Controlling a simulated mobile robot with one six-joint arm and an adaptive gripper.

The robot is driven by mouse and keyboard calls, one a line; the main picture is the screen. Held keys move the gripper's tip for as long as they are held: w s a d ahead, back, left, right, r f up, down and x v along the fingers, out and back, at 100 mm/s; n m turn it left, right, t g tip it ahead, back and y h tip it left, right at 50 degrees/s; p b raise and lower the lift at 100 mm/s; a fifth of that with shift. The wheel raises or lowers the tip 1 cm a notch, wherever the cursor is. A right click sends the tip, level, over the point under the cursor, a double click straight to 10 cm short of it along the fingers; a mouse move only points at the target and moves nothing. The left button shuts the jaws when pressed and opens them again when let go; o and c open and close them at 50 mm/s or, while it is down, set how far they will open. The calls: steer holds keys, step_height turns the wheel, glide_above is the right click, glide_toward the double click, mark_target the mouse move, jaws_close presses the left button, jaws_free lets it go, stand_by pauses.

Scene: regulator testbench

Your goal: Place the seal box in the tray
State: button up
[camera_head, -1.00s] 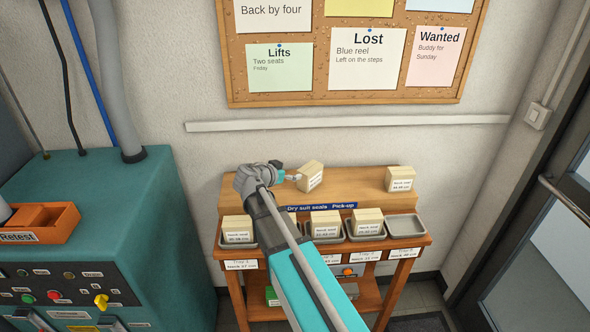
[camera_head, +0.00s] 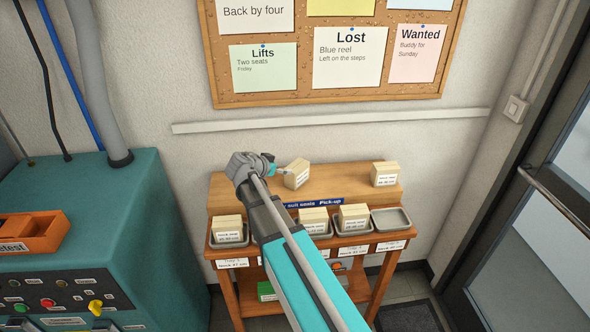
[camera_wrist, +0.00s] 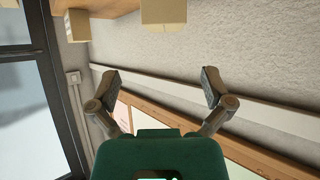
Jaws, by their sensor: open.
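A pale box with a white label (camera_head: 297,173) stands turned at an angle on the upper shelf, right beside my gripper (camera_head: 275,168). Another labelled box (camera_head: 385,174) stands at the shelf's right end. An empty grey tray (camera_head: 390,219) is at the right of the lower ledge. Which box is the seal box I cannot tell from the tiny labels. In the wrist view my gripper (camera_wrist: 162,82) is open and empty. The angled box (camera_wrist: 163,14) is at the top there, beyond the fingertips and apart from them. The other box (camera_wrist: 80,18) is to its left.
Several trays stand in a row on the wooden stand; trays with boxes include the left one (camera_head: 229,239) and another (camera_head: 353,227). My arm hides part of the row. A teal machine (camera_head: 110,220) is at left, a door (camera_head: 545,220) at right.

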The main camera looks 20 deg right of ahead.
mark_target(296, 165)
steer(key=w+d+r+g+y+p, duration=0.2)
steer(key=r+y+p, duration=0.4)
steer(key=p, duration=0.7)
steer(key=shift+d+r+g+y, duration=0.35)
steer(key=shift+d+g, duration=0.25)
steer(key=shift+d, duration=0.3)
steer(key=shift+w+f, duration=0.1)
steer(key=b+x, duration=0.3)
steer(key=shift+f, duration=0.2)
steer(key=shift+b+x, duration=2.35)
steer(key=shift+x, duration=0.25)
steer(key=shift+b+x, duration=2.35)
steer(key=shift+x, duration=0.25)
steer(key=shift+w+r, duration=0.1)
